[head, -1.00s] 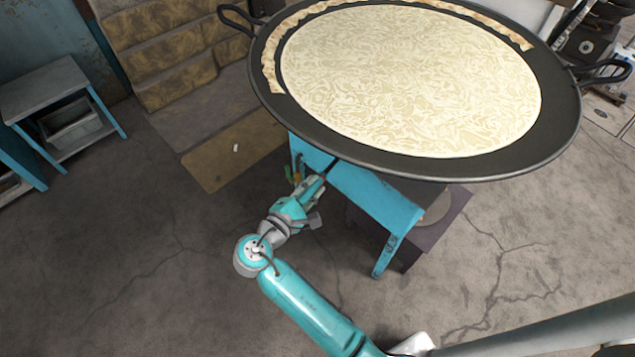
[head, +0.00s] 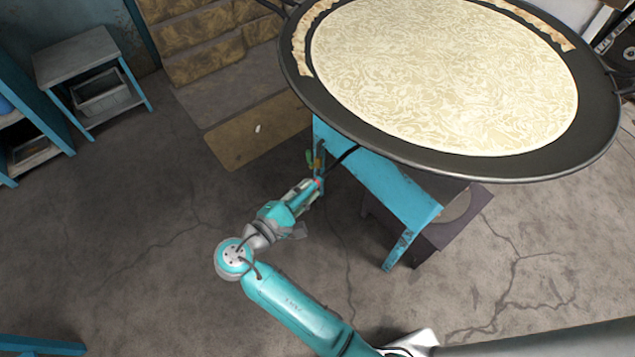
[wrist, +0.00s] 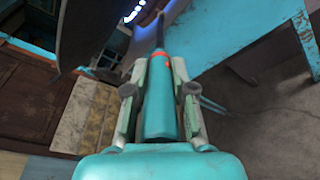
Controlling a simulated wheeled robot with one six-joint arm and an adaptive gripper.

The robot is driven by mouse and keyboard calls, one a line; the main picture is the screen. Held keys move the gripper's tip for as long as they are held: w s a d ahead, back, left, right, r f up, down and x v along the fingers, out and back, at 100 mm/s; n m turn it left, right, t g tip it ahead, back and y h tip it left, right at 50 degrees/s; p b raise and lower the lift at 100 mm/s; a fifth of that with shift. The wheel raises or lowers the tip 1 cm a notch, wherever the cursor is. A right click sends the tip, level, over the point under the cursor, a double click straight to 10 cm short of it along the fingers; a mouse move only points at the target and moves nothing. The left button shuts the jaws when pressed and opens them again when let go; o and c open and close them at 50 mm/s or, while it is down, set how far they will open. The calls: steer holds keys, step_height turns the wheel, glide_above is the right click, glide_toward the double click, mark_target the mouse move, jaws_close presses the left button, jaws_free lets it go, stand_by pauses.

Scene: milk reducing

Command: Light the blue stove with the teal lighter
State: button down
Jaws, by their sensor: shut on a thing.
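The blue stove (head: 385,190) stands on the floor, with a wide dark pan (head: 470,171) over it. Its top and burner are mostly hidden under the pan. My gripper (head: 309,188) is at the stove's left front side, below the pan's rim. It is shut on the teal lighter (wrist: 160,110), which lies lengthwise between the fingers. The lighter's dark rod (wrist: 160,30) points forward; in the head view it reaches toward the pan's underside. In the wrist view, small glowing blue-white spots (wrist: 135,12) like flames show near the rod's left.
A grey stool-like table (head: 85,58) is at upper left, near brown steps (head: 205,50).

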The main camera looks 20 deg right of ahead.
steer(key=s+a, duration=0.4)
steer(key=a, duration=0.9)
steer(key=shift+s, duration=0.1)
stand_by(0.8)
